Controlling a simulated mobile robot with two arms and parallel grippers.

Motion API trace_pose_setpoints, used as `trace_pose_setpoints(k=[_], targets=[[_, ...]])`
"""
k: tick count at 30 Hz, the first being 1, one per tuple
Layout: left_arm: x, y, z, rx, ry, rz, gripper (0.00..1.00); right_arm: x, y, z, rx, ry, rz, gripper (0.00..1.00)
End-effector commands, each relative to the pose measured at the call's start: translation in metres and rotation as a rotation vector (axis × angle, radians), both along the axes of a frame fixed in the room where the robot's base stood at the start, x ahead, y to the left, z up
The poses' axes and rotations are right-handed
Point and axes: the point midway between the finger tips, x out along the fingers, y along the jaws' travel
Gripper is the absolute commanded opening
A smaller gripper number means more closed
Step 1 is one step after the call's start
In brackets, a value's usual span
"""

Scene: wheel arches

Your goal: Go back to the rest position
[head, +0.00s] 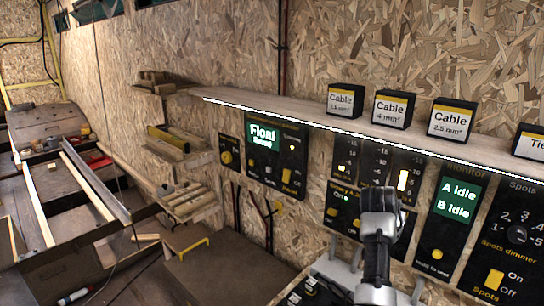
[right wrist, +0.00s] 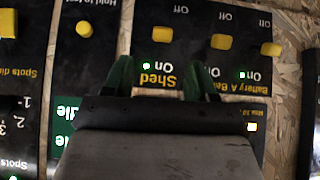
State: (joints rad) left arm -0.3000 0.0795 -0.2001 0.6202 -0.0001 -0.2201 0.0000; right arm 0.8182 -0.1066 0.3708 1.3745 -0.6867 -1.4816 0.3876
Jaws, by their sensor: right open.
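My right gripper (head: 378,200) is in front of the wall panels at the lower right of the head view, its arm rising from the bottom edge. In the right wrist view the gripper (right wrist: 162,78) shows two green fingers spread apart with nothing between them. They are in front of the upside-down switch panel (right wrist: 190,15), around the "Shed" label. Whether they touch the panel I cannot tell. Yellow switches (right wrist: 222,42) and lit green lamps show beside them. My left gripper is not in view.
A wooden shelf (head: 290,118) with several black cable boxes (head: 395,108) runs above the panels. The monitor panel (head: 453,207) reads "A idle, B idle". A Float panel (head: 277,160) is left of my arm. A cluttered bench (head: 60,180) stands far left.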

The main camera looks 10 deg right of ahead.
Motion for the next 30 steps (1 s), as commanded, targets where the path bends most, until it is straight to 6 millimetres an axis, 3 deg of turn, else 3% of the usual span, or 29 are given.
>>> trace_pose_setpoints(k=[5, 8, 15, 21, 30], targets=[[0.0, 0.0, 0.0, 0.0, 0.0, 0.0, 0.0, -0.049, 0.0, -0.058, -0.044, 0.067, 0.079, 0.57], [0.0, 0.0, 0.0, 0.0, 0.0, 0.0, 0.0, -0.091, 0.011, -0.093, -0.07, 0.113, 0.173, 0.57], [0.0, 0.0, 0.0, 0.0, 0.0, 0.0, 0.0, -0.205, 0.062, -0.155, -0.079, 0.235, 0.48, 0.57], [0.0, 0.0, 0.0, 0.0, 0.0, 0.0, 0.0, -0.281, 0.105, -0.172, -0.032, 0.301, 0.695, 0.57], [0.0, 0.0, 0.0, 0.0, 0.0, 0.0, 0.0, -0.356, 0.146, -0.173, 0.049, 0.356, 0.896, 0.57]])
